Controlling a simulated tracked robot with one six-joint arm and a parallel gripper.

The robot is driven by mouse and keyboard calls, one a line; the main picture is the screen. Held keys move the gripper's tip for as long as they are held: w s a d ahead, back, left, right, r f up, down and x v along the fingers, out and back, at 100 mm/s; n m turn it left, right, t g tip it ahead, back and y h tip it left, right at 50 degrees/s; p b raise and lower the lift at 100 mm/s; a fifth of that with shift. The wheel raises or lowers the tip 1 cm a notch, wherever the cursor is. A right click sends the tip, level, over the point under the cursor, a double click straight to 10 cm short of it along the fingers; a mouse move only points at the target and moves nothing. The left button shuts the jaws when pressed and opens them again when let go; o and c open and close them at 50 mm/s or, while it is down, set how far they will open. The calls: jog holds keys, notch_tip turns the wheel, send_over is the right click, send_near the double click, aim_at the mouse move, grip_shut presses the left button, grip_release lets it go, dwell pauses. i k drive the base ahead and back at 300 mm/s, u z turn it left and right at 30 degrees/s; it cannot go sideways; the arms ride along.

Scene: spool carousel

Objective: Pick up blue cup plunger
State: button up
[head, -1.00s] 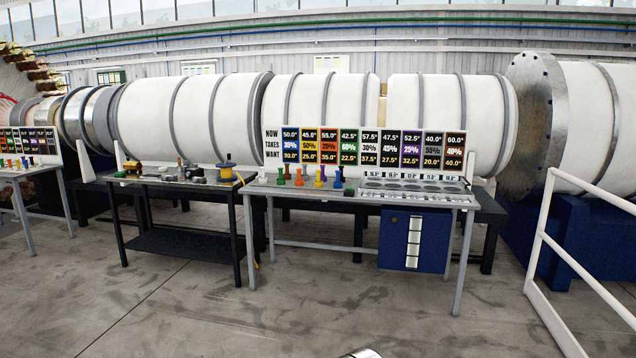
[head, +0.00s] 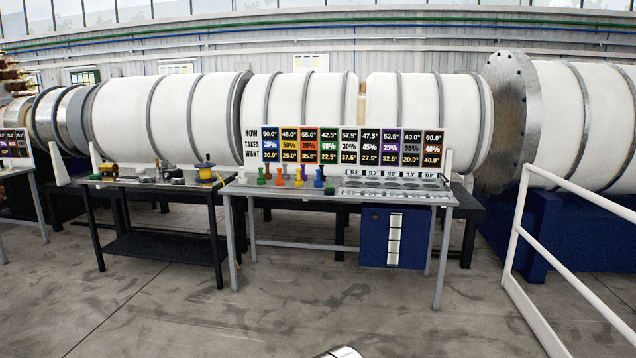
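A small blue plunger-shaped piece (head: 318,179) stands upright in the row of coloured plungers on the grey work table (head: 335,187). It is near the right end of that row, left of the tray with round recesses. It is small and far off, so its cup shape is not clear. My gripper is not in view. Only a shiny rounded metal piece, likely part of my arm, shows at the bottom edge, far from the table.
White, green, orange, yellow and red plungers (head: 299,179) stand close by, with a number board (head: 350,146) behind. A black table (head: 150,183) adjoins on the left. A white railing (head: 540,247) is at right. The floor in front (head: 250,320) is clear.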

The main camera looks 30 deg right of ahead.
aim_at(318, 183)
jog(key=z, duration=0.2)
jog(key=i, duration=1.45)
jog(key=z, duration=0.35)
jog(key=i, duration=0.75)
jog(key=z, duration=0.35)
jog(key=i, duration=2.9)
jog(key=z, duration=0.05)
